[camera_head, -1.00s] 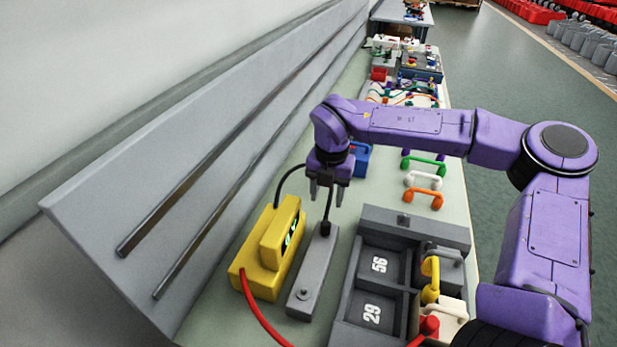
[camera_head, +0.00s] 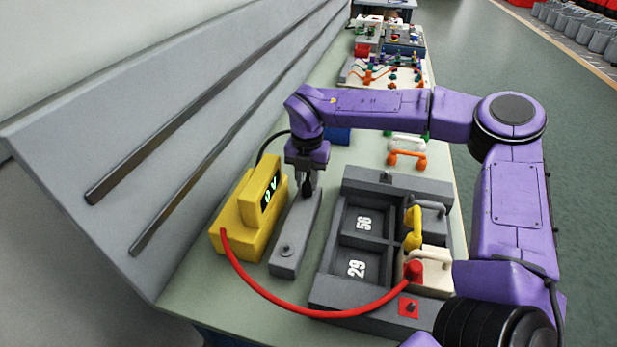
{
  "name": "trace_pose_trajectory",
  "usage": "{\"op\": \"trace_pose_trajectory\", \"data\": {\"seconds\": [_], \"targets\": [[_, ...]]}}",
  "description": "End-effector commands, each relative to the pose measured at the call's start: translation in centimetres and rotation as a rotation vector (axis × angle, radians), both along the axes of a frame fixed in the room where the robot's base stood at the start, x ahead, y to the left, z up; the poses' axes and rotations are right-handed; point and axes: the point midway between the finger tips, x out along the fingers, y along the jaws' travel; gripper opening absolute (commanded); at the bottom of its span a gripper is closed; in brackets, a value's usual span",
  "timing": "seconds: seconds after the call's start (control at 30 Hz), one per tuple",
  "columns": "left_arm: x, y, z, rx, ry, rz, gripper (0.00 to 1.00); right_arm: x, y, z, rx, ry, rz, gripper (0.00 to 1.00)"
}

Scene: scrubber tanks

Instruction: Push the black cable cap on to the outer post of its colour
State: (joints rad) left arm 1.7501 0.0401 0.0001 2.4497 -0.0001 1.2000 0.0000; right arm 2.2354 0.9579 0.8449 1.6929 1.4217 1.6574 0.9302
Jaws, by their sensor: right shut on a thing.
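My right gripper (camera_head: 306,181) is over the far end of a long grey block (camera_head: 296,228), shut on the black cable cap (camera_head: 306,189). The fingers partly hide the cap; I cannot tell if it still touches the block. Its black cable (camera_head: 262,148) loops back to the yellow meter (camera_head: 246,217). A grey tray (camera_head: 330,293) stands to the right. One outer post (camera_head: 408,308) sits on a red patch at its near end. The other outer post (camera_head: 387,176) is at its far end; its patch colour is hard to tell. My left gripper is out of view.
A red cap (camera_head: 414,270) sits at the cream cell (camera_head: 436,268); its red cable (camera_head: 300,306) sweeps across the tray's near end. A yellow handle (camera_head: 413,228) stands beside the grey cell. Orange (camera_head: 407,158) and white handles lie beyond the tray. A sloped panel stands left.

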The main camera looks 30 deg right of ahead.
Motion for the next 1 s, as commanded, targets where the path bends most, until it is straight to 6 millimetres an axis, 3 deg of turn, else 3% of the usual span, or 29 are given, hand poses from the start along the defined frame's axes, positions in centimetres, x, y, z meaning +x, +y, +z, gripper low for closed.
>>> {"op": "trace_pose_trajectory", "data": {"seconds": [0.37,1.0], "targets": [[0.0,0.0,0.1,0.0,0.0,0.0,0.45,0.0,-0.1,0.1,-0.001,-0.002,0.0,0.01],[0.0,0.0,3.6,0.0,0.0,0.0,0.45,0.0,-0.1,4.7,-0.001,-0.003,-0.001,0.01]]}}
